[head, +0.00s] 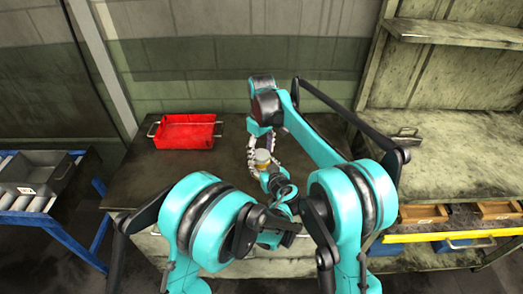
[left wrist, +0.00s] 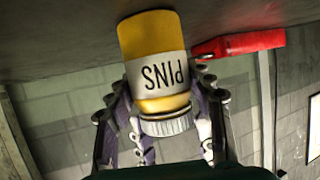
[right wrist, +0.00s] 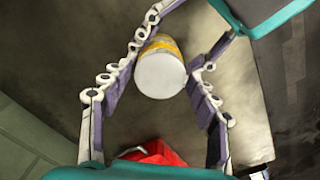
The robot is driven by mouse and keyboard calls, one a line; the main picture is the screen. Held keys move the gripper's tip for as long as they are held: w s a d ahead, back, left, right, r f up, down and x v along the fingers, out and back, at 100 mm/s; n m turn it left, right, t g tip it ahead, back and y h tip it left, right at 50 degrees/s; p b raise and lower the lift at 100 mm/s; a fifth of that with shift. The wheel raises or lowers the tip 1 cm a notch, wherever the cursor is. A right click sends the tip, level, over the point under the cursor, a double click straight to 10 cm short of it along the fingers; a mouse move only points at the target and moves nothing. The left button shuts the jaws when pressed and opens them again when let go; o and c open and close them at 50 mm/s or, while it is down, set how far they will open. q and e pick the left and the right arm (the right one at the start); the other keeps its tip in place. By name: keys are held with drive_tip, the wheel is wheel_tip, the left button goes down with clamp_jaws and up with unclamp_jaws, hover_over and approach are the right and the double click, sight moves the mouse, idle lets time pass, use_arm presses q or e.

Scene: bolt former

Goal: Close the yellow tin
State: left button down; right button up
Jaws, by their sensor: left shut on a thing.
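The yellow tin (left wrist: 158,40) has a white label reading PINS, upside down in the left wrist view, and a pale ribbed lid (left wrist: 168,127) at one end. The lid sits against the tin; how tight it is I cannot tell. My left gripper (left wrist: 168,108) is shut on the tin. In the head view the tin (head: 262,157) is small, close to both grippers and partly hidden.
A red tray (head: 185,120) stands on the dark table (head: 135,178) to the left of the grippers. A blue-framed cart (head: 45,222) with grey bins is at the far left. A shelf bench (head: 450,150) with wooden drawers stands at right. The table between tray and grippers is clear.

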drive_tip(key=c, duration=0.8)
drive_tip(key=o, duration=1.4)
wheel_tip(320, 180, up, 12)
use_arm(q)
drive_tip(key=c, duration=0.6)
unclamp_jaws()
drive_tip(key=shift+o, duration=0.2)
